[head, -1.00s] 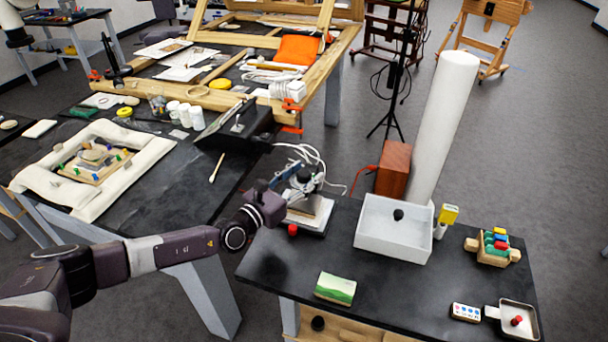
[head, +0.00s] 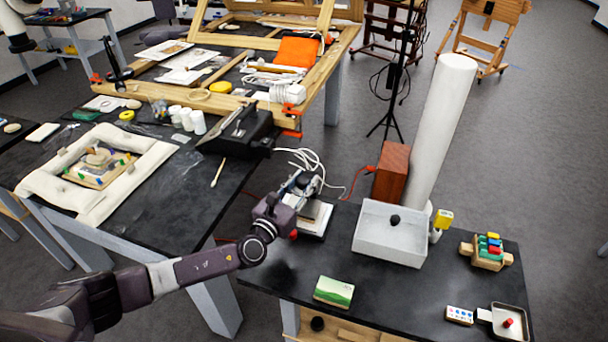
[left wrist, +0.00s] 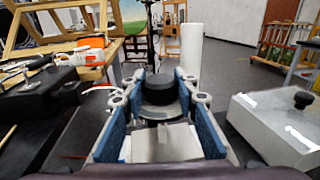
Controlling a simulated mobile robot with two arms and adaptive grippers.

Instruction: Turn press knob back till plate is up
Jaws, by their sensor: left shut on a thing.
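The press (head: 316,219) stands at the back left corner of the near black table, with pale layers at its base. Its black knob (left wrist: 158,88) shows in the left wrist view, between the blue pads of my left gripper (left wrist: 152,100). In the head view this gripper (head: 298,184) is over the press, and its wrist and fingers hide the knob and part of the press. It is shut on the knob. The gap between plate and base is too small and covered to judge. My right gripper is not in view.
Right of the press is a white box (head: 372,244) with a black knob. A green-and-white box (head: 333,291) lies at the table's front. A wooden rack (head: 486,252) and a small tray (head: 524,326) are at the right. White cables (head: 307,158) loop behind the press.

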